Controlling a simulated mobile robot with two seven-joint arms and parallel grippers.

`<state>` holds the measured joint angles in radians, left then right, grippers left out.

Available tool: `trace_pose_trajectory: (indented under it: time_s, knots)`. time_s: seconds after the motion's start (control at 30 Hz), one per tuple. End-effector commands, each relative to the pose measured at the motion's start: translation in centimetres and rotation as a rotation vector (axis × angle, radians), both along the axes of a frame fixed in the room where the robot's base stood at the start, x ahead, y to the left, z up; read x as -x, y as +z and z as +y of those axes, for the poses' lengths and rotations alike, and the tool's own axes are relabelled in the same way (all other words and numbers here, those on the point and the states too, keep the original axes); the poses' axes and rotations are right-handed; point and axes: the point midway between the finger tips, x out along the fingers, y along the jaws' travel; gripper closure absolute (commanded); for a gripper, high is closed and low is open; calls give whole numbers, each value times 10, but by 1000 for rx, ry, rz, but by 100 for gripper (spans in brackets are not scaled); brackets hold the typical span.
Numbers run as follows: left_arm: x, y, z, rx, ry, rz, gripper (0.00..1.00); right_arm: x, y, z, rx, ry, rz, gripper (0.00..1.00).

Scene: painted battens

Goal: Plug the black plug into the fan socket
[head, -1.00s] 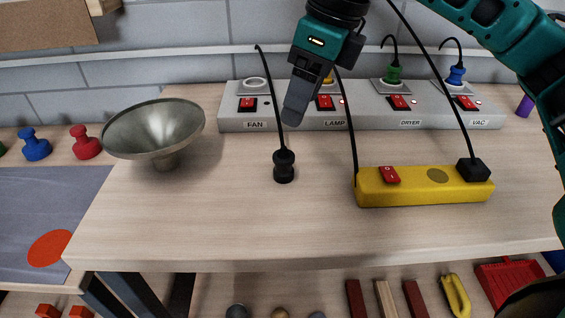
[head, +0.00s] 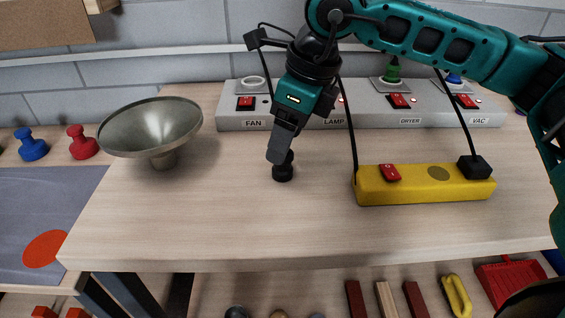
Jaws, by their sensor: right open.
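The black plug (head: 283,173) stands upright on the workbench, in front of the socket panel, with its cord rising behind my right gripper. My right gripper (head: 279,155) is open and points down at the plug. Its fingers overlap the plug's upper part in the head view; I cannot tell whether they touch it. The fan socket (head: 254,83) is the leftmost on the grey panel (head: 300,123), above the FAN label and a red switch (head: 245,103), and it looks empty. The lamp socket is hidden behind my right arm. My left gripper is not in view.
A metal funnel (head: 150,127) stands left of the plug. A yellow power strip (head: 410,191) with a red switch and a black plug (head: 475,167) lies to the right. A green plug (head: 392,70) sits in the dryer socket. The bench front is clear.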

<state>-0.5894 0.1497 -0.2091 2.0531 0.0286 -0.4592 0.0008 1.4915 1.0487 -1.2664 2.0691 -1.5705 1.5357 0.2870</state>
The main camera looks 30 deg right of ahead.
Motion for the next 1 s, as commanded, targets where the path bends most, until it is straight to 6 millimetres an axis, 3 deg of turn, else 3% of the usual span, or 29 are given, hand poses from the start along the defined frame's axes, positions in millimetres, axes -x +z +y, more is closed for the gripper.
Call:
trace_pose_trajectory:
  time_s: [0.3,0.73,1.0]
  knots:
    - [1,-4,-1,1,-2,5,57,-8,-44,1,1,0,3,32]
    - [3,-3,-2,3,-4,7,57,-10,-49,3,0,-1,2,32]
    - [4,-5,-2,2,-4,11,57,-10,-49,3,0,0,1,57]
